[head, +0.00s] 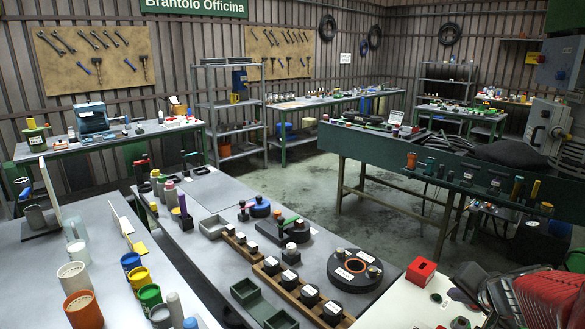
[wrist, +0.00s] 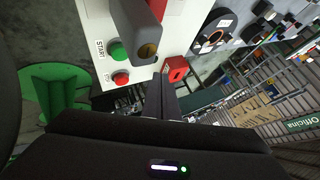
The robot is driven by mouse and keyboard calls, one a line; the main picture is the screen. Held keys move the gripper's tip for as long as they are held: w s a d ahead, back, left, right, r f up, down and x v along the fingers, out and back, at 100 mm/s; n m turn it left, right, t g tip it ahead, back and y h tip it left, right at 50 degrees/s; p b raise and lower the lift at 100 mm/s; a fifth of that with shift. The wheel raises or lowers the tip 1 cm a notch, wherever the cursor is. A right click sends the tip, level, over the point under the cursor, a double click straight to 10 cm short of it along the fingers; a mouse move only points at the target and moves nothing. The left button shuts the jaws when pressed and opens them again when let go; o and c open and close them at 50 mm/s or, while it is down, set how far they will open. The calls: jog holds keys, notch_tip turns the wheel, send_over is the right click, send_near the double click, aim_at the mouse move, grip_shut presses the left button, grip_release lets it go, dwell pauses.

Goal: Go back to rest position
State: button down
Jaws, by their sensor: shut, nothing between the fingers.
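My gripper (wrist: 162,84) shows in the wrist view as two dark fingers lying together, shut and empty. Its fingertips point toward a white panel (wrist: 95,30) with a green START button (wrist: 117,51) and a red button (wrist: 121,79). I see no contact with the panel, but cannot tell the exact distance. A grey bar (wrist: 130,25) with a brownish round end lies across the view beyond the fingertips. A red block (wrist: 175,68) shows just right of the fingertips. I cannot make out the gripper in the head view.
In the head view the red block (head: 420,270) sits at the corner of the white panel (head: 397,304). A black disc (head: 355,269) and several dark pucks in a wooden rack (head: 290,290) stand on the grey bench beside it. Open floor (head: 300,185) shows between the benches.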

jog(key=a, duration=0.2)
jog(key=a+r+n+y, duration=0.1)
jog(key=a, duration=0.2)
jog(key=a+n, duration=0.1)
jog(key=a, duration=0.2)
jog(key=shift+r, duration=0.35)
jog(key=s+a+r+n+g, duration=0.1)
jog(key=s+a+n+g, duration=0.2)
jog(key=s+a+n, duration=0.6)
jog(key=s+a, duration=0.6)
jog(key=a, duration=0.3)
jog(key=shift+s+a+r+y, duration=0.2)
jog(key=shift+s+r+y, duration=0.05)
jog(key=shift+s+y, duration=0.15)
dwell(0.7)
